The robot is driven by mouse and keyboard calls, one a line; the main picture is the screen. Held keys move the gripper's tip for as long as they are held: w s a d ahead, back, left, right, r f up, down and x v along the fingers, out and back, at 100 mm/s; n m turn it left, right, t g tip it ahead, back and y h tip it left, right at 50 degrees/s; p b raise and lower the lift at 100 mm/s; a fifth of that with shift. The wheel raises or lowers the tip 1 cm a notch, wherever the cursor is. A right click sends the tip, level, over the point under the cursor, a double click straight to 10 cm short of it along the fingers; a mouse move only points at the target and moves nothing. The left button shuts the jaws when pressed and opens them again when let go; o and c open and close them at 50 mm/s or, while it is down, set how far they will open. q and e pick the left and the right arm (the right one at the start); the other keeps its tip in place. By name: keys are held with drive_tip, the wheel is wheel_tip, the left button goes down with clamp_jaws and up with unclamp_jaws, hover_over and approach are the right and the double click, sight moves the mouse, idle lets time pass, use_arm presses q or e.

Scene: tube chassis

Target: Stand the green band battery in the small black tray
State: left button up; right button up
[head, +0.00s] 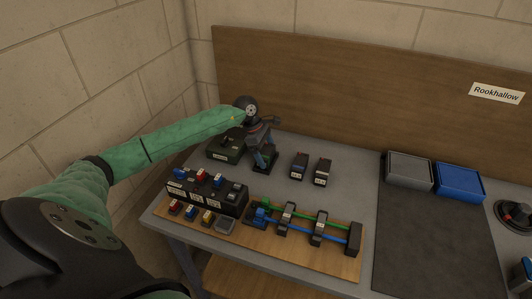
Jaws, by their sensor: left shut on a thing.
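My left gripper (262,139) reaches over the back left of the grey table, pointing down, and is shut on a small dark thing (264,157). A hint of green shows low on it, so it may be the green band battery; the fingers hide much of it. It is right above or in a small black tray-like base (266,167); I cannot tell whether it touches. My right gripper is not in view.
Two dark labelled blocks (300,166) stand just right of the gripper. A dark green box (226,147) is at its left. In front are a black rack (207,193) and a wooden board (300,252) with tubes. Grey and blue bins (459,181) stand right.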

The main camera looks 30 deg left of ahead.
use_arm(q)
drive_tip(key=shift+f, duration=0.35)
drive_tip(key=o, duration=1.1)
drive_tip(key=shift+r, duration=0.1)
